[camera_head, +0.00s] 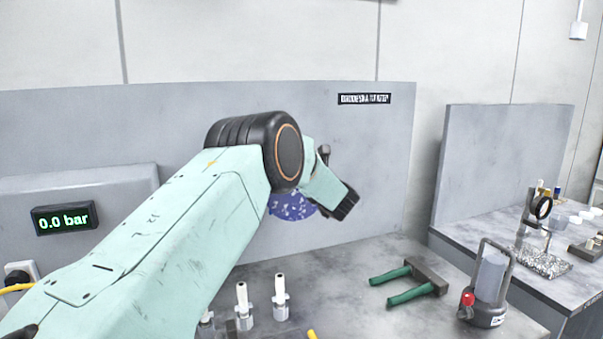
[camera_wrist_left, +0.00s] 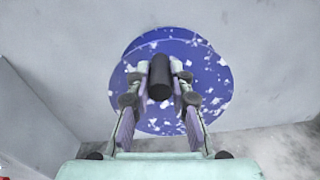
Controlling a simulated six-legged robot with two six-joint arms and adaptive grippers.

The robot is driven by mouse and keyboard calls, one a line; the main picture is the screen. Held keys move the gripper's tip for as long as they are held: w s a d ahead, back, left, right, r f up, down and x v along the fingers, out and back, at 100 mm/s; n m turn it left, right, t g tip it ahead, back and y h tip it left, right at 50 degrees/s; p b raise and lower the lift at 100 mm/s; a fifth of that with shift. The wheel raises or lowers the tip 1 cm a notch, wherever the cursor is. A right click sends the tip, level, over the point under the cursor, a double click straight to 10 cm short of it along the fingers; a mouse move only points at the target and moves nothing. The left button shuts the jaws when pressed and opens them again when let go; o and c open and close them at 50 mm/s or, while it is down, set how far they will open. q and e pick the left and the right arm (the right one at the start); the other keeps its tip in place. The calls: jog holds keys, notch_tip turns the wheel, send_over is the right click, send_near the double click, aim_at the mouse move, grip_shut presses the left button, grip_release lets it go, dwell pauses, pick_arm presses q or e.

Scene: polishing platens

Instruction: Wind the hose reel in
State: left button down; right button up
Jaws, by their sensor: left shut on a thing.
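The hose reel is a blue disc with white speckles against the grey back panel. In the head view only its lower part (camera_head: 292,206) shows below my arm; the wrist view shows most of its face (camera_wrist_left: 212,75). A black cylindrical handle (camera_wrist_left: 160,77) stands out from the disc. My left gripper (camera_wrist_left: 160,88) is shut on this handle, with one finger on each side of it. In the head view my left arm reaches in from the left and its wrist hides much of the reel and the grip. My right gripper is in neither view.
A gauge reading 0.0 bar (camera_head: 63,218) is on the left. Several upright fittings (camera_head: 280,297) stand on the bench below my arm. A green-handled tool (camera_head: 408,281) and a grey canister with a red knob (camera_head: 490,285) are to the right. A second bench is beyond.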

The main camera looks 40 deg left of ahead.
pick_arm(q)
jog(key=shift+w+d+r, duration=0.1)
jog(key=shift+r, duration=0.1)
dwell(0.6)
